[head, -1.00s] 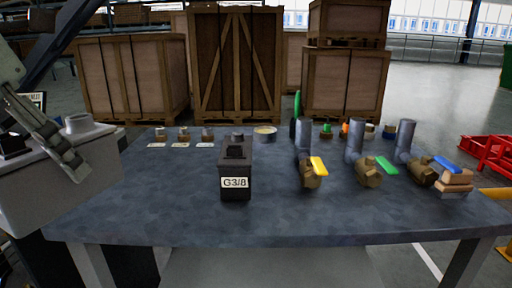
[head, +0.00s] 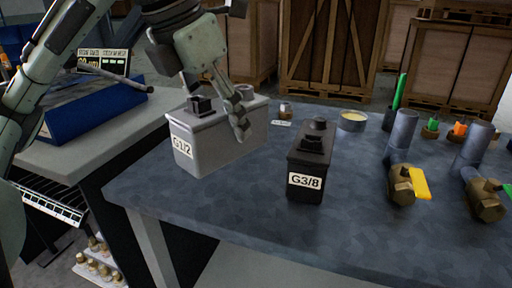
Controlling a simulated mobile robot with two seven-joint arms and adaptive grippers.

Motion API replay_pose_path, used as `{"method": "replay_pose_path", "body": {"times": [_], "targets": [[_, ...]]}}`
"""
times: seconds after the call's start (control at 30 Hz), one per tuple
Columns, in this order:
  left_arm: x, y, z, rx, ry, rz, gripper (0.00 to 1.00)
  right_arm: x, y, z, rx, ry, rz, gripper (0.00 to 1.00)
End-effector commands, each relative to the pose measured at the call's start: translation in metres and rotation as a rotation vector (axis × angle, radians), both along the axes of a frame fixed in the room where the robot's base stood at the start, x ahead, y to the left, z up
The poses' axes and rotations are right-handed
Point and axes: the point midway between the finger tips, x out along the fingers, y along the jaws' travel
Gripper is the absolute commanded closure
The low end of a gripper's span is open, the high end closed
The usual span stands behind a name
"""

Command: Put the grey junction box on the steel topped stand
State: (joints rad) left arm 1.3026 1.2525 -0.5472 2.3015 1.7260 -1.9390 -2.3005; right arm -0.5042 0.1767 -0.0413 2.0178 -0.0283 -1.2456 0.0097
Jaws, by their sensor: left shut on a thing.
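The grey junction box (head: 221,143), labelled G1/2, is upright at the left end of the mottled blue-grey steel top of the stand (head: 250,215). It has a black fitting and a grey round fitting on its lid. My left gripper (head: 215,105) comes down from above and is shut on the box, with one finger in front of its near side. The other finger is partly hidden behind the black fitting. I cannot tell whether the box's underside touches the top. My right gripper is not in view.
A dark box labelled G3/8 (head: 312,160) stands just right of the grey box. Valves with yellow (head: 402,185) and green levers stand further right, and a round tin (head: 352,121) behind. A pale bench (head: 90,150) with a blue case (head: 92,110) is at left. The front of the top is clear.

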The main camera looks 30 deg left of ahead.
Motion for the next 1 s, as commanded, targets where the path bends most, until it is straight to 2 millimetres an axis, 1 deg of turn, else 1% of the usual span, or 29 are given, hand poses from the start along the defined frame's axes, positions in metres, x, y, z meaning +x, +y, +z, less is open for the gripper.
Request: {"method": "replay_pose_path", "body": {"times": [0.03,0.1,0.2,0.3,0.37,0.43,0.5,0.6,0.73,0.97,1.0], "targets": [[0.010,-0.007,-0.007,-0.003,0.000,-0.004,0.87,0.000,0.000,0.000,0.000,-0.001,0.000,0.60],[0.021,-0.014,-0.015,-0.002,0.000,-0.003,0.87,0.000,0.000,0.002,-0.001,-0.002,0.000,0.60],[0.033,-0.021,-0.023,-0.002,-0.001,0.000,0.87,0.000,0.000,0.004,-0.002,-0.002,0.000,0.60],[0.039,-0.025,-0.027,-0.002,-0.002,0.001,0.87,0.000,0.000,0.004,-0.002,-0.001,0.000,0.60],[0.040,-0.025,-0.031,-0.001,-0.002,0.002,0.87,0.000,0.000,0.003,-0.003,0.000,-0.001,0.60],[0.040,-0.025,-0.041,0.001,0.002,0.003,0.87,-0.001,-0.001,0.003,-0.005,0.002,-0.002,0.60],[0.039,-0.024,-0.053,0.001,0.002,0.003,0.87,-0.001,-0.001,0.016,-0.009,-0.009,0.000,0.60],[0.039,-0.024,-0.064,0.001,0.000,0.002,0.87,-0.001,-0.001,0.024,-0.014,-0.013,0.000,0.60],[0.039,-0.025,-0.068,-0.001,-0.002,0.001,0.87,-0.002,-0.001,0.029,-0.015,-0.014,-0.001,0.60],[0.039,-0.025,-0.069,0.000,-0.001,0.000,0.87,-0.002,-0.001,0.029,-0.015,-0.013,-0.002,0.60],[0.039,-0.025,-0.069,0.000,0.000,0.000,0.41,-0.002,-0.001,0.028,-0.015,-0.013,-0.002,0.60]]}}
